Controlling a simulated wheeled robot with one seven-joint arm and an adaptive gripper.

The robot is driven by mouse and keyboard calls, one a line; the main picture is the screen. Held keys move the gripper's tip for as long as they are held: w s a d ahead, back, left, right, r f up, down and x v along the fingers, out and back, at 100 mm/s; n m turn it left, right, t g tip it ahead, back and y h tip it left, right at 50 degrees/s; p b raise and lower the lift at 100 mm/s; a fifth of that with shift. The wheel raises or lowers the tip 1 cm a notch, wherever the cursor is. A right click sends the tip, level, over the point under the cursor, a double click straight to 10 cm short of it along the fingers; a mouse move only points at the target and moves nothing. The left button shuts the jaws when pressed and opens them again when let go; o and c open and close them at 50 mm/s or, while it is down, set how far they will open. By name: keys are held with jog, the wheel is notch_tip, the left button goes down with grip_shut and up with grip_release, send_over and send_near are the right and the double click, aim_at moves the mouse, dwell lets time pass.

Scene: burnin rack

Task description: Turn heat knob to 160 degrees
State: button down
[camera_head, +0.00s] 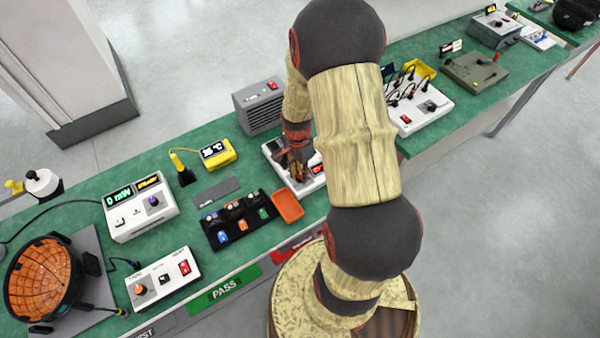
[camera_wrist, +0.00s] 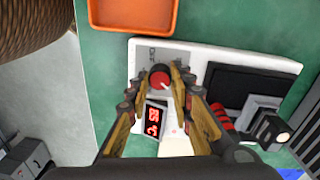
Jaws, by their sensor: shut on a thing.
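The heat unit (camera_head: 277,153) is a white box on the green bench, partly hidden by my arm in the head view. In the wrist view, its white casing (camera_wrist: 285,65) carries a round red knob (camera_wrist: 160,80) with a pale pointer mark toward the lower right. My gripper (camera_wrist: 161,74) is shut on the red knob, one finger on each side. Below the knob, a black display (camera_wrist: 152,121) shows red digits, turned sideways and too small to read surely. In the head view my gripper (camera_head: 297,165) is above the unit.
An orange tray (camera_head: 287,206) lies close beside the unit. A black rack (camera_head: 216,244) with coloured parts is left of it. A grey vented box (camera_head: 259,107) stands behind. A dark block (camera_wrist: 228,86) and a red switch (camera_wrist: 221,116) sit right of the knob in the wrist view.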

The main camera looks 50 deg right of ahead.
aim_at(299, 174)
jog(key=c, duration=1.6)
grip_release()
jog(key=shift+o, duration=0.2)
jog(key=shift+r, duration=0.1)
notch_tip(299, 174, up, 12)
jog(key=shift+w, duration=0.35)
